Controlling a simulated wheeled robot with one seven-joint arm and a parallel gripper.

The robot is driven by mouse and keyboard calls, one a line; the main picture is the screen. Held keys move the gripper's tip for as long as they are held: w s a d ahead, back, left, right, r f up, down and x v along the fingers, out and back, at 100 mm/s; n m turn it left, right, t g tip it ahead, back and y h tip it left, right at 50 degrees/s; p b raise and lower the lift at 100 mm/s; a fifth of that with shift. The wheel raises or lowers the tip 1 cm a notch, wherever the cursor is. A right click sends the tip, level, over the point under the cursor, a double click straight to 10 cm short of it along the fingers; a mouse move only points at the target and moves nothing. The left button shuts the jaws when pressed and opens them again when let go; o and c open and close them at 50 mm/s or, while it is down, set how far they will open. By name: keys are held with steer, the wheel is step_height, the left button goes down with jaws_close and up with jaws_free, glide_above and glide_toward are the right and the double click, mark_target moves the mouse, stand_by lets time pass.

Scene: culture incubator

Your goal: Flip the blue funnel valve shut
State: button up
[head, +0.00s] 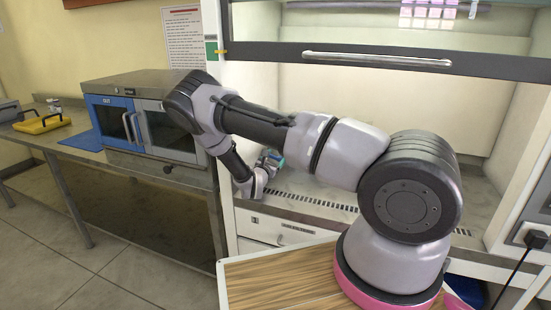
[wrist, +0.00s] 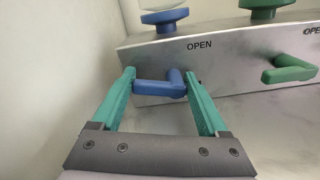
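The blue valve lever (wrist: 160,88) sticks out from the front of a grey metal block (wrist: 225,60) in the wrist view. It lies roughly level, below the word OPEN. A blue funnel (wrist: 165,20) stands on top of the block above it. My gripper (wrist: 159,74) is open, its two teal fingers spread on either side of the lever. The lever's ends come close to both fingers; I cannot tell whether they touch. In the head view my gripper (head: 272,160) is inside the cabinet, and my arm hides most of the block.
A green valve lever (wrist: 290,70) and a green funnel (wrist: 266,8) are to the right on the same block. The cabinet's raised sash (head: 400,62) is above my arm. A blue-doored incubator (head: 112,120) and a yellow tray (head: 42,123) stand on the left bench.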

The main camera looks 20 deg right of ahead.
steer(key=c, duration=0.4)
steer(key=shift+w+a+f+n, duration=0.1)
steer(key=shift+f+n, duration=0.05)
steer(key=shift+n, duration=0.65)
steer(key=shift+f+n, duration=0.1)
steer(key=shift+n, duration=0.7)
steer(key=o, duration=1.3)
steer(key=shift+c, duration=0.2)
steer(key=v, duration=1)
steer(key=shift+s+a, duration=0.2)
steer(key=shift+s, duration=0.15)
